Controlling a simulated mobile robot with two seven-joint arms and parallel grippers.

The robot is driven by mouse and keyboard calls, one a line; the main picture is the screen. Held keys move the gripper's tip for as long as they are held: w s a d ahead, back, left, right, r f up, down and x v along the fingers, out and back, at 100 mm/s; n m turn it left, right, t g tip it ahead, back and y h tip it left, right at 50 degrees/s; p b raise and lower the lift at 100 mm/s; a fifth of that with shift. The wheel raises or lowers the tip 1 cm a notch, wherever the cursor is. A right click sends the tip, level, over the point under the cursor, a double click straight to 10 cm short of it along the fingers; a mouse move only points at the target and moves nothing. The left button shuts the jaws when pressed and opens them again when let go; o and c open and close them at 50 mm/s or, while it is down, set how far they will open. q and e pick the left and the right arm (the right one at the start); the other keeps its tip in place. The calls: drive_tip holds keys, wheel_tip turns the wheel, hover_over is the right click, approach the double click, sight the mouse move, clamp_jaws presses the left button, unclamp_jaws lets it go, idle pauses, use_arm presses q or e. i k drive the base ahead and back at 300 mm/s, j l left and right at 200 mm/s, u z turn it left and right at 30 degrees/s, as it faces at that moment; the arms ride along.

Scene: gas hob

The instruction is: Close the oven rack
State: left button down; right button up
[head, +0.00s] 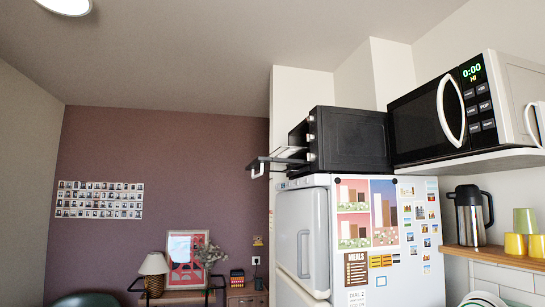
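A black oven (350,140) sits on top of the white fridge, its front with knobs turned to the left. A rack (283,157) sticks out of the oven's front to the left, with a pale bent piece at its outer end. The oven's inside is hidden from this angle, and I cannot clearly tell the door's position. Neither of my grippers is in view.
The white fridge (415,285) with pictures and magnets stands below the oven. A microwave (430,115) on a shelf stands close to the oven's right. A kettle (469,217) and cups stand on a wooden shelf. A lamp (154,265) stands at the back left.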

sight(301, 154)
drive_tip(key=i+j+z, duration=0.3)
drive_tip(key=i+z, duration=0.15)
drive_tip(key=i+j+z, duration=0.45)
